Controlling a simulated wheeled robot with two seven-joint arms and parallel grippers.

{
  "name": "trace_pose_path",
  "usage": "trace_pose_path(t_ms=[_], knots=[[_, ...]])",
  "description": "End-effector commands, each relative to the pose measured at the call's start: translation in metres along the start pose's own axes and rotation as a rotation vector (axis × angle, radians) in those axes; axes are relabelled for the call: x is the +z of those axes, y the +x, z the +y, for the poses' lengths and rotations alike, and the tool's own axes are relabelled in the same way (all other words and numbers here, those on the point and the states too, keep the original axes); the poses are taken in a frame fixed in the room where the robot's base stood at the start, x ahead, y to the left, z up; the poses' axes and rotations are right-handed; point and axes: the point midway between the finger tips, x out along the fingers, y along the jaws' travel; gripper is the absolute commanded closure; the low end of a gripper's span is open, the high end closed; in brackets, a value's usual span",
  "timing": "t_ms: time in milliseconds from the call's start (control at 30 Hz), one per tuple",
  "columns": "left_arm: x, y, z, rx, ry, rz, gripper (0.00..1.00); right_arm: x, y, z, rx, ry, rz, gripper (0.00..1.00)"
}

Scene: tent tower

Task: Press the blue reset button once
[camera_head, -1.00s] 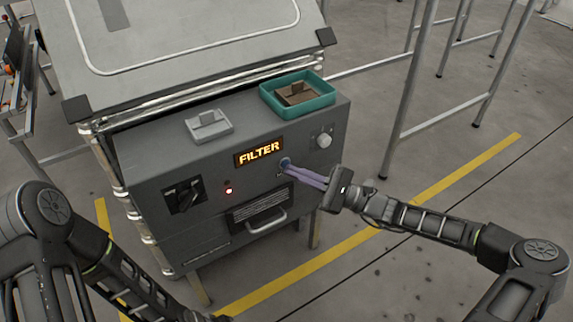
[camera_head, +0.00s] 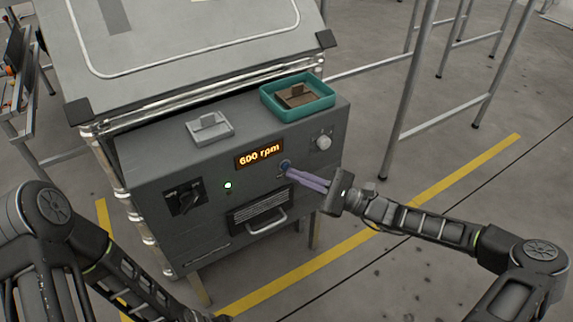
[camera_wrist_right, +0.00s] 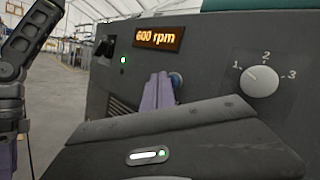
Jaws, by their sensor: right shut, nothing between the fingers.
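The blue reset button (camera_head: 285,163) is on the front panel of the grey machine (camera_head: 150,205), right of and a little below the display (camera_head: 259,154). The display reads "600 rpm". The button also shows partly behind the fingers in the right wrist view (camera_wrist_right: 177,79). My right gripper (camera_head: 290,173) is shut and empty, its purple fingers pointing at the button. The fingertips are right by the button, a little below it; I cannot tell for sure whether they touch. The fingers also show in the right wrist view (camera_wrist_right: 157,92). My left gripper is out of view.
A lit green lamp (camera_head: 228,185) and a dark switch (camera_head: 185,197) are left of the button. A knob (camera_head: 323,142) marked 1, 2, 3 is to the right. A drawer handle (camera_head: 267,224) sits below. A teal tray (camera_head: 327,103) and grey holder (camera_head: 209,126) stand on top.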

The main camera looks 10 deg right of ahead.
Motion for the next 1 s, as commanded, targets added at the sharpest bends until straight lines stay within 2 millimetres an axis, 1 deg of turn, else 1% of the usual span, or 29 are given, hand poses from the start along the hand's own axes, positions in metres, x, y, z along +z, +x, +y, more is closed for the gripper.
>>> trace_pose_path(t_ms=[33,100,567,767,1000], knots=[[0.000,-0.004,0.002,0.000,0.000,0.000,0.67,0.003,-0.001,0.000,0.000,0.000,0.000,1.00],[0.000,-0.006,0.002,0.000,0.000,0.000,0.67,0.005,-0.003,0.002,0.000,0.000,-0.001,1.00],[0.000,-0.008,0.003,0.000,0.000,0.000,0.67,0.006,-0.006,0.004,0.001,0.000,-0.002,1.00],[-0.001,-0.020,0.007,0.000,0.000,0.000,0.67,0.015,-0.016,0.011,0.000,0.000,0.000,1.00],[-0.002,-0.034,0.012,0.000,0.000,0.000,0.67,0.027,-0.033,0.023,0.001,-0.001,0.000,1.00]])
